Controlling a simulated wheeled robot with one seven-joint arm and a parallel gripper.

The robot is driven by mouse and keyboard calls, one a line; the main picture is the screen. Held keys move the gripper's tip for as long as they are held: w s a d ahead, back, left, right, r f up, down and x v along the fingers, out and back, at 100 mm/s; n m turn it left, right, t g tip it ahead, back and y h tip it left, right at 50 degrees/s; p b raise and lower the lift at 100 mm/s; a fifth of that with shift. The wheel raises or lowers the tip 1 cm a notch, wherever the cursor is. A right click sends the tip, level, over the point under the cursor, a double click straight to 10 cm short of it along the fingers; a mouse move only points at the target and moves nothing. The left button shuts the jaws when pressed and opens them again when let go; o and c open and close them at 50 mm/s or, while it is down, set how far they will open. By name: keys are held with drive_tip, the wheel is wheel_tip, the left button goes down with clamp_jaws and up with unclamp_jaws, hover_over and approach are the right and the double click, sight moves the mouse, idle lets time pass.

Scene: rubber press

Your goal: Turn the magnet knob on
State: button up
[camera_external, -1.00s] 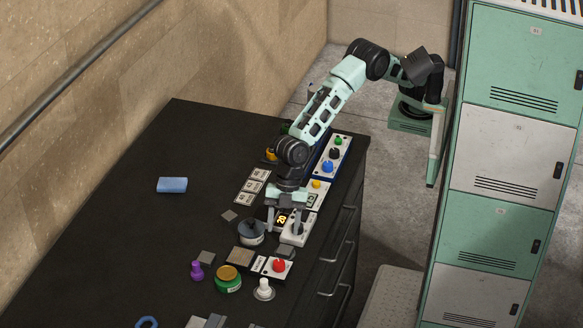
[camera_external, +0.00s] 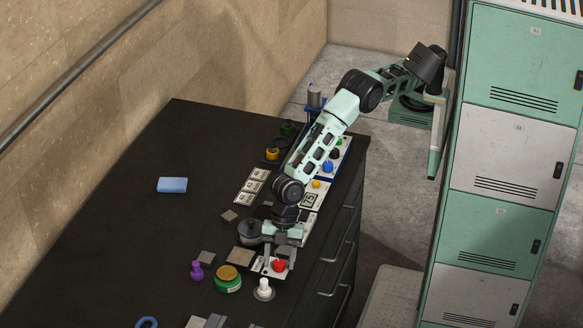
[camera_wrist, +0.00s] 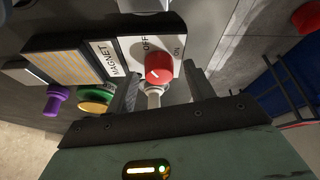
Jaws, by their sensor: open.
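The magnet knob (camera_external: 279,266) is red and round. It sits on a white panel (camera_wrist: 134,50) marked MAGNET, OFF and ON, near the right side of the dark bench. The red knob (camera_wrist: 158,68) shows clearly in the wrist view, with a short pale mark on its face. My gripper (camera_external: 280,257) is open and points down over the panel. In the wrist view, its two fingers (camera_wrist: 163,90) stand on either side of the knob with gaps visible. I cannot tell how far the fingertips reach down beside it.
A brown-topped pad (camera_external: 240,256) lies left of the panel. The left part of the bench (camera_external: 110,240) is mostly clear, apart from a blue block (camera_external: 172,185).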

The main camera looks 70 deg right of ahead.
drive_tip(key=c, duration=1)
drive_tip(key=shift+o, duration=0.2)
drive_tip(key=shift+m, duration=0.3)
drive_tip(key=m+t+b, duration=0.1)
drive_tip(key=m, duration=0.1)
drive_tip(key=shift+s+a+m+b, duration=0.1)
drive_tip(key=shift+m+b, duration=0.3)
drive_tip(key=m+t+h+b, duration=0.1)
drive_tip(key=m+t+b, duration=0.1)
drive_tip(key=m, duration=0.2)
drive_tip(key=shift+s+m, duration=0.1)
drive_tip(key=shift+m, duration=0.2)
drive_tip(key=m+t+h+b, duration=0.1)
drive_tip(key=m+b, duration=0.1)
drive_tip(key=m, duration=0.2)
drive_tip(key=shift+a+f, duration=0.1)
drive_tip(key=shift+a, duration=0.05)
drive_tip(key=shift+m+t+h+b, duration=0.4)
drive_tip(key=shift+m+h+b, duration=0.55)
drive_tip(key=shift+m, duration=1.45)
